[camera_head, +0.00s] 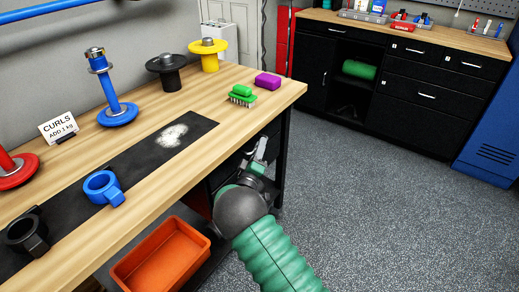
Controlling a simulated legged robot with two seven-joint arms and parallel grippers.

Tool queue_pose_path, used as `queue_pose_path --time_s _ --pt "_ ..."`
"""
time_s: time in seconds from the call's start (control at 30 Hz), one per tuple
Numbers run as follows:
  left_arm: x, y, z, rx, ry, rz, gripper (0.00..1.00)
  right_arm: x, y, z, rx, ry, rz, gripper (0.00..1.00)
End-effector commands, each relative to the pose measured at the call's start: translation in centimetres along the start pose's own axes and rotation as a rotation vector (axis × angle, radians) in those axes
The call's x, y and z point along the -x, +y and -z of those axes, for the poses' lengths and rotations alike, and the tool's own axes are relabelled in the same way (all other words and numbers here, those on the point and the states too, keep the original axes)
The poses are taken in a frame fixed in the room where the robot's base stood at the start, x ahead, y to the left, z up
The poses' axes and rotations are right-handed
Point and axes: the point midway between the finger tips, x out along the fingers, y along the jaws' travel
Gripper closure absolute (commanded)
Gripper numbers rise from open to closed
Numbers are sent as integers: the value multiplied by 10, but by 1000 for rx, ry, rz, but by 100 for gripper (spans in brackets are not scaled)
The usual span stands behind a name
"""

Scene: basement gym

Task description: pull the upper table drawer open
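The wooden workbench table (225,100) runs along the left. Under its right end is a dark drawer unit (222,178), mostly hidden by my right arm and the tabletop edge. I cannot make out the upper drawer's handle or whether the drawer stands open. My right gripper (259,152) is just below the table's front edge near the right corner, in front of the dark unit. Its grey fingers are small and partly hidden by its wrist, so contact and opening are unclear. My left gripper is not in view.
Black cabinets (425,90) stand at the back right. The grey floor (380,210) between is clear.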

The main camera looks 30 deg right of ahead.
Motion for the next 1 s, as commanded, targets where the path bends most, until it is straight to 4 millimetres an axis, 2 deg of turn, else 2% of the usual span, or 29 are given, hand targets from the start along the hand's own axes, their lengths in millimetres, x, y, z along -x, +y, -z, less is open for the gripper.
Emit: queue_pose_path --time_s 0.17,0.33,1.0 --pt "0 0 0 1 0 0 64 1 0 2 0 1 0 80" --pt "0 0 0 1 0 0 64 0 0 0 -1 0 1 100" --pt "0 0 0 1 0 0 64 0 -2 -3 2 -6 2 100"
